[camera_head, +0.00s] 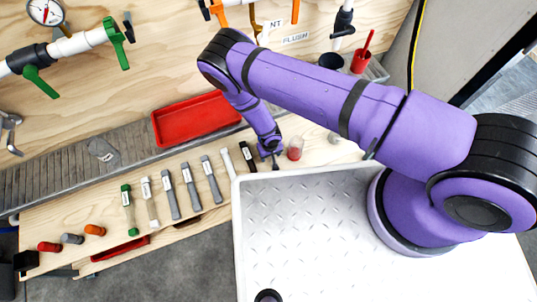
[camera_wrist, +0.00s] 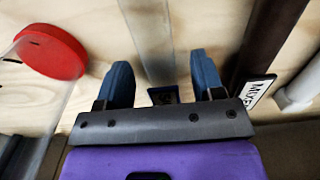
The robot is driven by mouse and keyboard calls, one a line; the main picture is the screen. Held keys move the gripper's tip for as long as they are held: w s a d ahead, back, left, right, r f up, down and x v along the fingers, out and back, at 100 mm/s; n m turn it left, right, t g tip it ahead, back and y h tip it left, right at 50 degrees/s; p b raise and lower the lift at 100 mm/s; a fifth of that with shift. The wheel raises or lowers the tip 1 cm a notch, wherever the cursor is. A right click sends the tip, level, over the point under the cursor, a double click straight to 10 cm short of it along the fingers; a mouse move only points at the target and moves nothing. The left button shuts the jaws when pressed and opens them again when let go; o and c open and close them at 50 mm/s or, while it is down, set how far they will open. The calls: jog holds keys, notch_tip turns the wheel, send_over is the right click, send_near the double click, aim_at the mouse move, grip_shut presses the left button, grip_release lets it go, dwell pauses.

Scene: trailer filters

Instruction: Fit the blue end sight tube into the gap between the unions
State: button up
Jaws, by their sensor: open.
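My gripper (camera_head: 268,152) is low over the bench at the right end of a row of tubes. In the wrist view my gripper (camera_wrist: 162,72) is open, with its two blue fingers spread apart. A grey, see-through-looking strip (camera_wrist: 148,35) runs between the fingers, with a small dark end (camera_wrist: 163,95) near the palm. I cannot tell if this is the blue end sight tube, nor whether the fingers touch it. No clearly blue-ended tube shows in the head view. White pipe (camera_head: 80,42) with green-handled valves is on the back board. I cannot make out the gap between the unions.
A clear piece with a red cap (camera_wrist: 50,50) lies left of the fingers. A dark labelled piece (camera_wrist: 262,45) is close on the right. Several tubes, one with green ends (camera_head: 128,208), line the bench. A red tray (camera_head: 195,118) lies behind them.

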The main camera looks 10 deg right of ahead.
jog(key=shift+f, duration=0.15)
jog(key=c, duration=1.1)
jog(key=shift+r, duration=0.2)
jog(key=shift+c, duration=0.2)
